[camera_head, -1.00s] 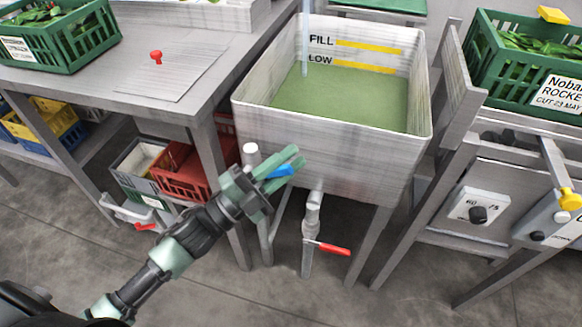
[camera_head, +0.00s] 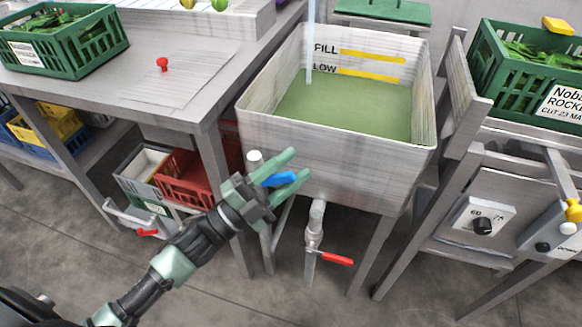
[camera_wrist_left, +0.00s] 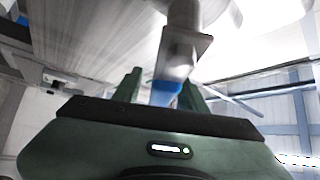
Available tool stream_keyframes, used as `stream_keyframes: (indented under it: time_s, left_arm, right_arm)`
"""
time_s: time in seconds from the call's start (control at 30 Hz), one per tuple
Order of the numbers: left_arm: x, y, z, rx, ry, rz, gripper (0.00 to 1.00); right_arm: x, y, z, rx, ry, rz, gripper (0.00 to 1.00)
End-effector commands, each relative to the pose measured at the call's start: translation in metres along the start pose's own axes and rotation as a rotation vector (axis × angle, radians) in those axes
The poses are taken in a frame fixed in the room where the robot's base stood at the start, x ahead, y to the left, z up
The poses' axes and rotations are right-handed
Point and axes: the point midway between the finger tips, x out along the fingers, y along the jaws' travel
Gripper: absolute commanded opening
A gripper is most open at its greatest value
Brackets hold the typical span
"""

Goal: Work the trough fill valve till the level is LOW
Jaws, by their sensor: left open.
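The trough (camera_head: 330,165) is a pale, square basin. Green-tinted water (camera_head: 345,110) lies in it, its surface below the yellow LOW line (camera_head: 370,75), and a thin stream falls in at the back left. The blue valve handle (camera_head: 278,179) sticks out at the trough's front left, beside a white-capped pipe (camera_head: 255,158). My left gripper (camera_head: 298,167) is open, with its fingers on either side of the blue handle. In the left wrist view the blue handle (camera_wrist_left: 165,93) shows between the fingers; contact cannot be told. My right gripper is not in view.
A drain pipe with a red lever (camera_head: 335,259) hangs under the trough. A table with a green crate (camera_head: 70,50) and a red knob (camera_head: 162,64) stands left. Red crates (camera_head: 185,180) sit below it. A panel with dials (camera_head: 483,222) is at right.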

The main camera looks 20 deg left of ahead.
Motion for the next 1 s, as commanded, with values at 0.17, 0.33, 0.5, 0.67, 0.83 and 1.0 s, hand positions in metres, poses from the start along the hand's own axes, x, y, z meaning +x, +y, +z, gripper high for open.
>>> stream_keyframes:
  time_s: [0.17, 0.33, 0.5, 0.67, 0.83, 1.0]
  left_arm:
    - [-0.025, 0.002, 0.001, -0.002, -0.004, 0.004, 0.42]
    - [-0.054, 0.002, 0.000, -0.002, -0.003, 0.003, 0.42]
    - [-0.072, 0.001, 0.001, -0.001, -0.003, 0.001, 0.42]
    - [-0.076, 0.000, 0.000, -0.001, 0.000, 0.000, 0.42]
    - [-0.076, 0.000, 0.000, 0.000, 0.000, 0.000, 0.42]
    - [-0.076, 0.000, 0.000, 0.000, -0.001, 0.000, 0.42]
  right_arm:
    - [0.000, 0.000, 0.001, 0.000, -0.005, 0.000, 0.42]
    - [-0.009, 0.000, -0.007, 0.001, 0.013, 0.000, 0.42]
    - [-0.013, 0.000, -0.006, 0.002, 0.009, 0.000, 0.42]
    - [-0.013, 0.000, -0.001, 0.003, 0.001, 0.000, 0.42]
    - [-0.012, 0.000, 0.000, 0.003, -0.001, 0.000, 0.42]
    - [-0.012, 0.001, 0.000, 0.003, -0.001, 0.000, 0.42]
